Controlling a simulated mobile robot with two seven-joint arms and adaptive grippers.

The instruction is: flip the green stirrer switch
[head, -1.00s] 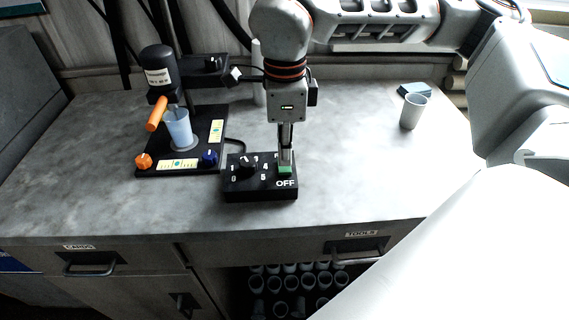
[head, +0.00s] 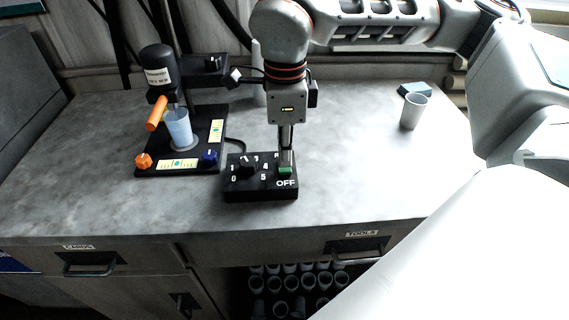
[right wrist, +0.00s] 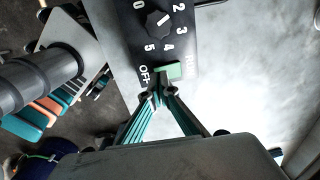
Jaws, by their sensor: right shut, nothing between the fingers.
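The green stirrer switch (head: 285,170) is on the right part of a black control box (head: 262,190), just above the word OFF. In the right wrist view the green switch (right wrist: 173,70) lies between the OFF and RUN labels. My right gripper (head: 286,160) points down with its fingertips at the switch. In the right wrist view its closed fingertips (right wrist: 158,92) are right beside the switch on the OFF side; I cannot tell whether they touch. A black speed knob (head: 247,167) with numbers around it sits on the same box. My left gripper is not in view.
A disperser stand with an orange handle (head: 156,114) and a pale blue cup (head: 179,128) stands left of the box. An orange knob (head: 144,160) and blue knob (head: 209,157) are on its base. A grey cup (head: 413,112) stands at the right. The front counter is clear.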

